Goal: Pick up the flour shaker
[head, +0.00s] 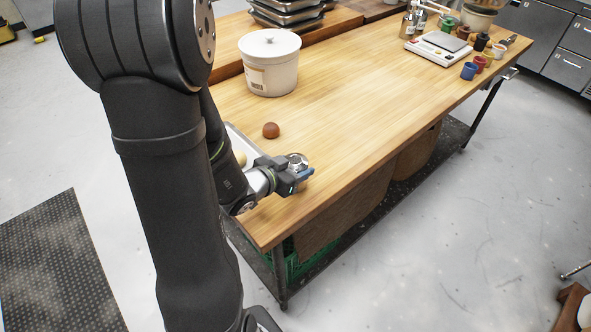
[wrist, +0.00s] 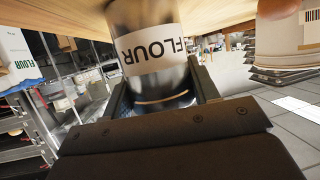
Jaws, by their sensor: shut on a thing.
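The flour shaker (wrist: 155,50) is a shiny metal cylinder with a white label reading FLOUR. In the wrist view it stands between the two fingers of my gripper (wrist: 163,95), which are shut on it. In the head view my gripper (head: 298,177) is at the near left end of the wooden table (head: 350,110), and only the shaker's silvery top (head: 297,158) shows there. My gripper hides the rest. I cannot tell whether the shaker's base touches the table.
A brown ball-like item (head: 271,130) and a pale tray (head: 238,134), partly hidden by my arm, are close by. A white lidded crock (head: 270,64) stands further back. A scale (head: 438,47) and several coloured cups (head: 469,71) are at the far end. The table's middle is clear.

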